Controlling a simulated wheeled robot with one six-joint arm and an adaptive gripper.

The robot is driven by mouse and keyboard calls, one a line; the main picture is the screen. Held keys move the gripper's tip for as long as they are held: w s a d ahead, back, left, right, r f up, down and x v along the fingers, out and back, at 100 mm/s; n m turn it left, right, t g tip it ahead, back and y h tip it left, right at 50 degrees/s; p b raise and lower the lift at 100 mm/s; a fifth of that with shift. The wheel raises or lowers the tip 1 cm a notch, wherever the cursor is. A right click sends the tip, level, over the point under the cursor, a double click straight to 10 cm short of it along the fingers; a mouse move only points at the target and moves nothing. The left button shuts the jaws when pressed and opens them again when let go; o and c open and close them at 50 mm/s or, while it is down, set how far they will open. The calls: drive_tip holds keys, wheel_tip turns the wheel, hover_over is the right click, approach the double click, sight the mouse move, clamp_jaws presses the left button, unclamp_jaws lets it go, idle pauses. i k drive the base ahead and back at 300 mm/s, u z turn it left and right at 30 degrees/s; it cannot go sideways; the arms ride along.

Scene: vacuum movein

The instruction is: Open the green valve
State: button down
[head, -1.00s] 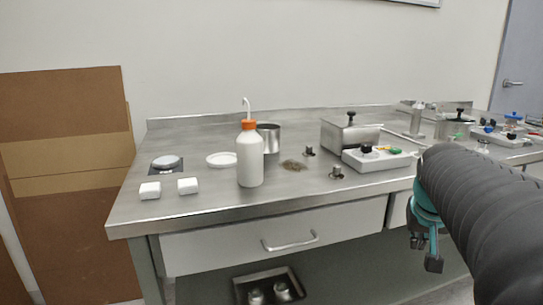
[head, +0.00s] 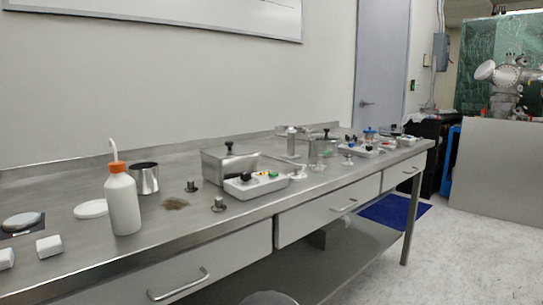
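I cannot make out a green valve for certain. A white control box (head: 241,190) with a black knob and small green, yellow and red parts sits near the bench's front edge. A second white box (head: 352,152) with small coloured parts, too small to tell apart, stands farther along. A steel vacuum apparatus (head: 505,75) with round flanges shows at the far right, with no green handle that I can make out. My gripper is out of view in the head view now.
The steel bench (head: 160,238) runs from left to far right. A white bottle with an orange cap (head: 123,205), a steel cup (head: 145,178) and a lidded steel box (head: 230,163) stand on it. A blue mat (head: 394,211) lies on the floor. Open floor (head: 440,265) lies at right.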

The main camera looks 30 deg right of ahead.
sight(320, 157)
drive_tip(key=z, duration=0.7)
drive_tip(key=i, duration=0.2)
